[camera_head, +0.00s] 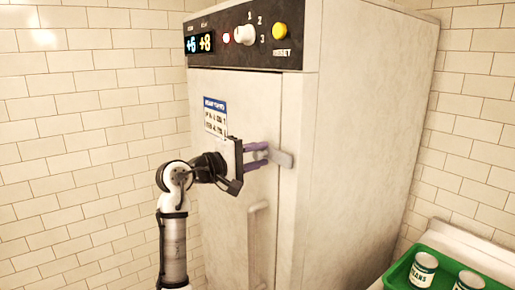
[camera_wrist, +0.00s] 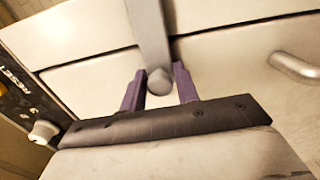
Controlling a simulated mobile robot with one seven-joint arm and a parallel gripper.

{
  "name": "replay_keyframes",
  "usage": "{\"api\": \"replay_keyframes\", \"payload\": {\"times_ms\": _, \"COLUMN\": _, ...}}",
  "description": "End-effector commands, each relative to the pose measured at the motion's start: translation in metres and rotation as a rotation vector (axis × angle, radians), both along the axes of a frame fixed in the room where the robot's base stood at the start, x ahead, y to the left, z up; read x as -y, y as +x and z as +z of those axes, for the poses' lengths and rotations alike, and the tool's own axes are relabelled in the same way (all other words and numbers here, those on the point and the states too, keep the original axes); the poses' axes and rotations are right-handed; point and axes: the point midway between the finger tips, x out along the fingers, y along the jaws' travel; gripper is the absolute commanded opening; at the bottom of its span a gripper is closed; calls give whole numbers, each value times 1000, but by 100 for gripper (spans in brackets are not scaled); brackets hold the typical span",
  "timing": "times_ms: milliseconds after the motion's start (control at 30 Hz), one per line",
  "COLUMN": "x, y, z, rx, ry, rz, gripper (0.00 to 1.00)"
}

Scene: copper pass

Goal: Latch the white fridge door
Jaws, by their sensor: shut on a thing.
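The white fridge (camera_head: 350,130) has its door (camera_head: 225,185) at the front, which looks closed with a narrow dark seam along its right edge. A grey latch bar (camera_head: 283,159) lies roughly level across that seam. The bar also shows in the wrist view (camera_wrist: 150,30), ending in a round knob (camera_wrist: 160,82). My gripper (camera_head: 262,155) is at the door front, its purple fingers on either side of the knob end and shut on the latch. In the wrist view the fingers (camera_wrist: 159,74) flank the knob; exact contact is hard to see.
A vertical door handle (camera_head: 257,245) is below the latch. A control panel (camera_head: 250,35) with a dial and yellow button is above the door. A green tray (camera_head: 430,255) with cans stands at lower right. Tiled walls close in behind.

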Motion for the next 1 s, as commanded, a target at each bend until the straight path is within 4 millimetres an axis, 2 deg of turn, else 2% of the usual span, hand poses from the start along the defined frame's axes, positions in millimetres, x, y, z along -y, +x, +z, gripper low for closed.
{"api": "replay_keyframes", "payload": {"times_ms": 200, "x": -1, "y": 0, "z": -2, "rx": -6, "ry": -3, "rz": -1, "gripper": 0}}
{"api": "replay_keyframes", "payload": {"times_ms": 233, "x": 0, "y": 0, "z": -2, "rx": -6, "ry": -3, "rz": -1, "gripper": 35}}
{"api": "replay_keyframes", "payload": {"times_ms": 300, "x": 0, "y": 0, "z": -2, "rx": -5, "ry": -3, "rz": -1, "gripper": 44}}
{"api": "replay_keyframes", "payload": {"times_ms": 667, "x": -4, "y": -2, "z": -2, "rx": -2, "ry": -2, "rz": 0, "gripper": 45}}
{"api": "replay_keyframes", "payload": {"times_ms": 767, "x": -13, "y": -9, "z": -3, "rx": -1, "ry": -2, "rz": 2, "gripper": 45}}
{"api": "replay_keyframes", "payload": {"times_ms": 1000, "x": -56, "y": -40, "z": -5, "rx": -2, "ry": -3, "rz": 4, "gripper": 45}}
